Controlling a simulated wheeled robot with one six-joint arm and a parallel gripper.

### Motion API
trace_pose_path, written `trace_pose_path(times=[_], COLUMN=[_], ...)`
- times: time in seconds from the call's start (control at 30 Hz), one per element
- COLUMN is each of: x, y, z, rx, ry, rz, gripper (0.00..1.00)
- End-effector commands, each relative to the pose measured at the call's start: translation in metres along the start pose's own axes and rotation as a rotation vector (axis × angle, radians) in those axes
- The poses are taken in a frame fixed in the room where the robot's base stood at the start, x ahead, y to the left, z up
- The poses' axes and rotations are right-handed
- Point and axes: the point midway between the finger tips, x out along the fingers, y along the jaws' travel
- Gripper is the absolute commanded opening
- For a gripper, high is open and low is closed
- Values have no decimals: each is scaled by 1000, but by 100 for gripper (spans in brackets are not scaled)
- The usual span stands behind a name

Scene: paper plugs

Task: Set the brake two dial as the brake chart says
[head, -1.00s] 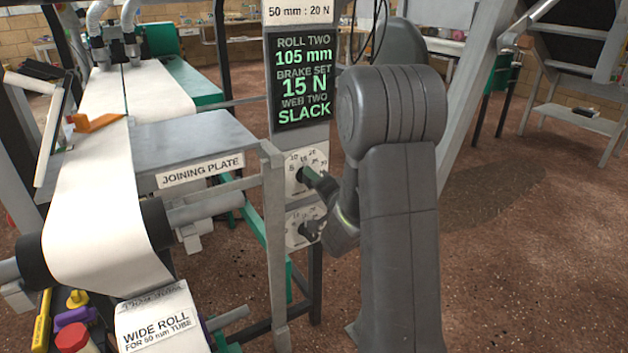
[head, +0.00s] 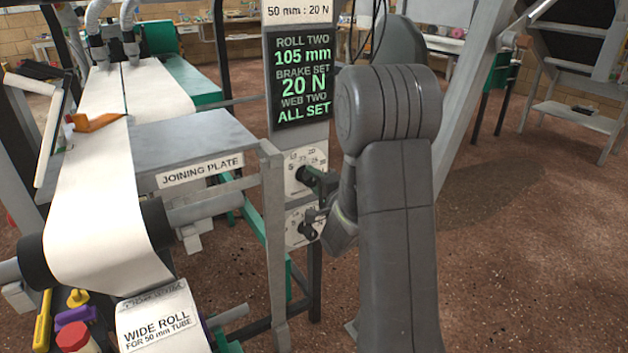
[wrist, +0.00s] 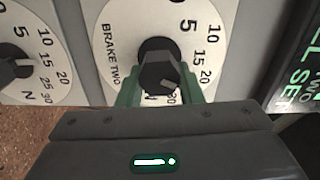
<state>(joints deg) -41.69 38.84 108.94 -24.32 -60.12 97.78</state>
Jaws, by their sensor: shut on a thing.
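The brake two dial (wrist: 110,25) is a white face with numbers and a dark faceted knob (wrist: 156,62). Its label reads BRAKE TWO. My gripper (wrist: 159,90) is shut on the knob, a green finger on each side. The knob's pale mark points down and right in the wrist view; the lower numbers are hidden. In the head view this is the upper dial (head: 294,163), partly covered by my gripper (head: 318,184). The screen (head: 302,78) above reads ROLL TWO 105 mm, BRAKE SET 20 N, WEB TWO ALL SET. The chart's visible bottom line (head: 297,11) reads 50 mm : 20 N.
A second dial (wrist: 17,65) sits close by, below the first in the head view (head: 292,231). A grey post (head: 273,235) and the joining plate (head: 200,140) stand left of the dials. Open floor (head: 505,240) lies to the right.

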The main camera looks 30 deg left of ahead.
Motion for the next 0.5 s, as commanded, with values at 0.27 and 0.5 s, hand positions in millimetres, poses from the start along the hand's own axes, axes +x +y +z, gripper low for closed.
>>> trace_pose_path(times=[0.27, 0.5], x=[0, 0], y=[0, 0], z=[0, 0], rx=[-1, -1], ry=[1, 0], rz=[-1, -1], gripper=[47, 55])
